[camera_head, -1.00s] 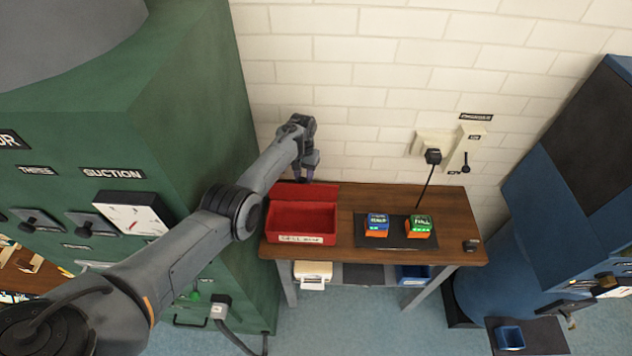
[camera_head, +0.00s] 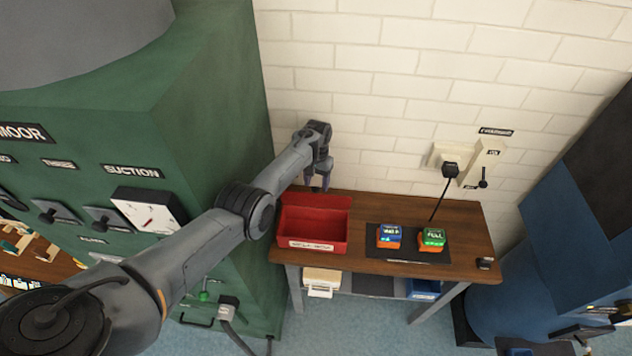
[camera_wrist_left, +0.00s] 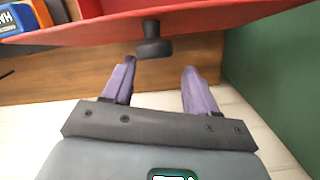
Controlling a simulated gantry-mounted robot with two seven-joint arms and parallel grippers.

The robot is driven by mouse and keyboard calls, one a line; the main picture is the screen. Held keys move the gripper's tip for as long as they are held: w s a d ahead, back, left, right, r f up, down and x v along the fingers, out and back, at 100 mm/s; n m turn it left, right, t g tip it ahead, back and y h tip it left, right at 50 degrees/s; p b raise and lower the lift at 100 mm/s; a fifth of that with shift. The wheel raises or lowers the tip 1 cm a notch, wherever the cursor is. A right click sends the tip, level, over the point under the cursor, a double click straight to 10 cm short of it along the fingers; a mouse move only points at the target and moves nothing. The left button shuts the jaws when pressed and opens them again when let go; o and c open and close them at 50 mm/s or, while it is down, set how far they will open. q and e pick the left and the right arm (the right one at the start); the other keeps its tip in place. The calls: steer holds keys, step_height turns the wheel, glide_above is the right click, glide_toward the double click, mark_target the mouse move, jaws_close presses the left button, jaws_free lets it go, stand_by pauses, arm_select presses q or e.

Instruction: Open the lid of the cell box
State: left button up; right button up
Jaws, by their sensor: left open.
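The red cell box (camera_head: 310,246) stands at the left end of the wooden table, with a white label on its front. Its red lid (camera_head: 335,203) is raised along the back edge, and the box's inside shows from above. My left gripper (camera_head: 318,187) is over the back edge of the lid, fingers pointing down. In the left wrist view, the purple fingers (camera_wrist_left: 155,85) are apart and empty. A black knob (camera_wrist_left: 153,44) on the red lid (camera_wrist_left: 220,20) is just beyond the fingertips, between their lines. My right gripper is not in view.
Two labelled cells, one blue-topped (camera_head: 389,236) and one green-topped (camera_head: 432,239), sit on a dark mat (camera_head: 410,254) right of the box. A green cabinet (camera_head: 215,100) stands close at the left. The brick wall (camera_head: 390,110) is behind the table.

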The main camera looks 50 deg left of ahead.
arm_select(q)
step_height(320, 180, up, 11)
steer(key=w+a+p, duration=0.1)
steer(key=p, duration=0.5)
steer(key=shift+f+p, duration=0.2)
steer(key=shift+p, duration=0.15)
steer(key=shift+c, duration=0.5)
